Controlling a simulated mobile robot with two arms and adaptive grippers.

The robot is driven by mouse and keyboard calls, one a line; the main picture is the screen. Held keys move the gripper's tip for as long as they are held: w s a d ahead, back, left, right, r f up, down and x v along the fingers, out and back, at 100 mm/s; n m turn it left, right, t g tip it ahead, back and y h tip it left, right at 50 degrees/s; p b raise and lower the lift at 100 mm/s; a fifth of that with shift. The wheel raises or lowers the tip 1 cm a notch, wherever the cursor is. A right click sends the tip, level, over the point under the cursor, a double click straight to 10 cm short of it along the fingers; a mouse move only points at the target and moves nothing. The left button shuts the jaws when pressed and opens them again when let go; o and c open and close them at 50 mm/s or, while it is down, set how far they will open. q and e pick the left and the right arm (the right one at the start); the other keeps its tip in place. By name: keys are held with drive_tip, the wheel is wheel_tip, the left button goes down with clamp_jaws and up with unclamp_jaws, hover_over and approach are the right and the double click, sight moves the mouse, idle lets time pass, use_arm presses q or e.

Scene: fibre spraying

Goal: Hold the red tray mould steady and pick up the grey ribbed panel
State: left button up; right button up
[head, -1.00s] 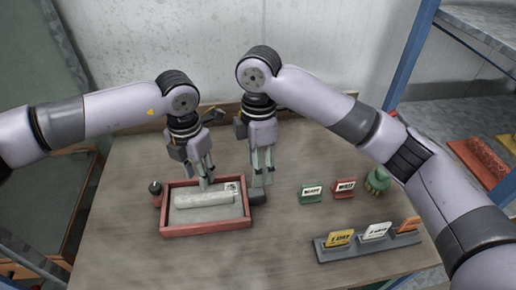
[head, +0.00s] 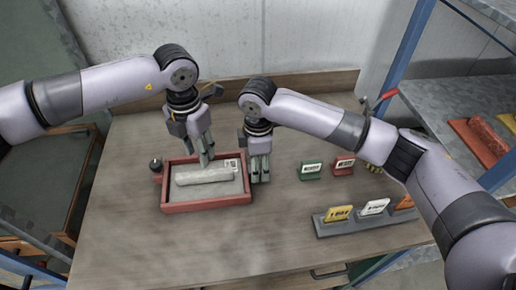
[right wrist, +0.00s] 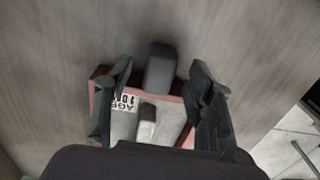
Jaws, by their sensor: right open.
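The red tray mould (head: 207,207) sits on the table, with the grey ribbed panel (head: 204,176) lying inside it beside a printed label (head: 231,166). My left gripper (head: 207,162) points down at the tray's back part, close to the panel; whether its fingers are parted is unclear. My right gripper (head: 260,180) is at the tray's right side. In the right wrist view its open fingers (right wrist: 160,105) stand either side of a dark grey block (right wrist: 160,68) at the edge of the red tray (right wrist: 101,72). Contact with the block cannot be told.
A dark round knob (head: 155,165) is at the tray's left side. A grey rack (head: 330,229) holds several coloured cards. The front left of the table is clear.

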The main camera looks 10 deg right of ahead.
drive_tip(key=shift+f, duration=1.7)
drive_tip(key=shift+c, duration=0.4)
clamp_jaws()
